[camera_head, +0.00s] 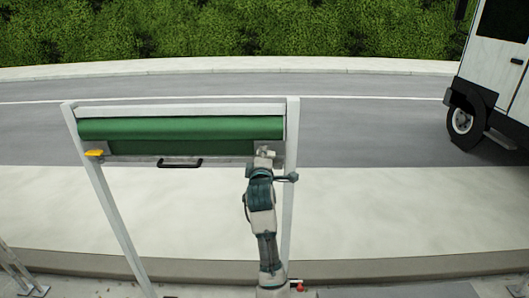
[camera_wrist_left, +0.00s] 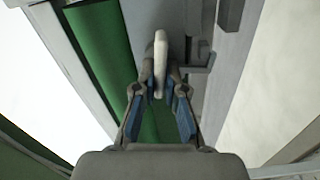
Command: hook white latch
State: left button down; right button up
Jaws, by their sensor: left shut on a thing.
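The white latch (camera_wrist_left: 160,55) shows in the left wrist view as a pale, narrow lever beside the green roller. My left gripper (camera_wrist_left: 161,88) is shut on it, with a blue-lined finger on either side of its lower end. In the head view my left gripper (camera_head: 263,162) is at the right end of the frame, by the right post, and the latch (camera_head: 265,152) shows as a small pale piece at its tip. A grey bracket (camera_wrist_left: 198,65) stands just right of the latch in the wrist view. Whether the latch is hooked on it I cannot tell. My right gripper is not in view.
The frame has a green roller (camera_head: 180,128), a black handle (camera_head: 180,163), a yellow piece (camera_head: 95,153) on the left, and a right post (camera_head: 291,125) close to my arm. A truck (camera_head: 495,80) stands at the far right. The pavement (camera_head: 400,205) right of the frame is clear.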

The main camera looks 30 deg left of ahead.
pick_arm(q)
jog(key=shift+s+a+f+n+p, duration=0.1)
jog(key=shift+f+n+p, duration=0.1)
jog(key=shift+f+n, duration=0.2)
jog(key=shift+a+f+n+p, duration=0.15)
jog(key=shift+f+n, duration=0.1)
jog(key=shift+n, duration=0.25)
jog(key=shift+s+d+r, duration=0.2)
jog(key=shift+s, duration=0.15)
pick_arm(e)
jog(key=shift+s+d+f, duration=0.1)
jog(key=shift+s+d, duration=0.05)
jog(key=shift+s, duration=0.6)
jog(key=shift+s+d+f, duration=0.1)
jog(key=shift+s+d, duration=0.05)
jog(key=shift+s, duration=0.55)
pick_arm(q)
jog(key=c, duration=1.2)
grip_release()
jog(key=shift+c, duration=0.2)
jog(key=shift+w+a+r, duration=0.1)
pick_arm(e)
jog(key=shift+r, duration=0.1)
pick_arm(q)
jog(key=v, duration=1.2)
jog(key=shift+w, duration=0.15)
